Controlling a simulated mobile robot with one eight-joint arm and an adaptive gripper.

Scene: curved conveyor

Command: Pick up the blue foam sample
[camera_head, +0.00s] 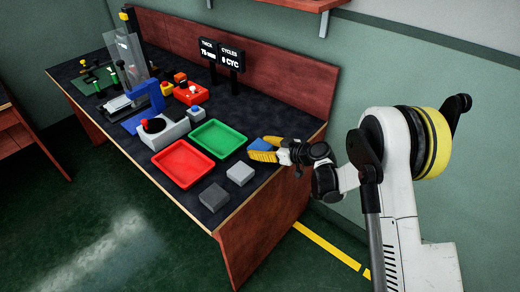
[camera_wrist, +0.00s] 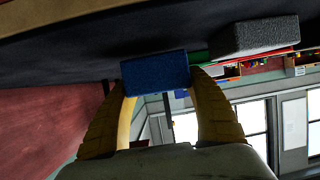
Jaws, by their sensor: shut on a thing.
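The blue foam sample (camera_head: 261,144) is a small block between the yellow fingers of my gripper (camera_head: 265,150), above the right end of the dark bench top. In the wrist view the blue foam sample (camera_wrist: 155,73) sits between both curved fingertips of my gripper (camera_wrist: 157,82), which press on its sides. My gripper is shut on it. Whether the block still touches the bench is hard to tell.
Two grey blocks, one light (camera_head: 240,173) and one darker (camera_head: 214,197), lie near the bench's front right edge. A green tray (camera_head: 217,138) and a red tray (camera_head: 183,163) lie left of my gripper. A red-brown back panel (camera_head: 270,75) stands behind. Displays read "75 mm" and "0 CYC".

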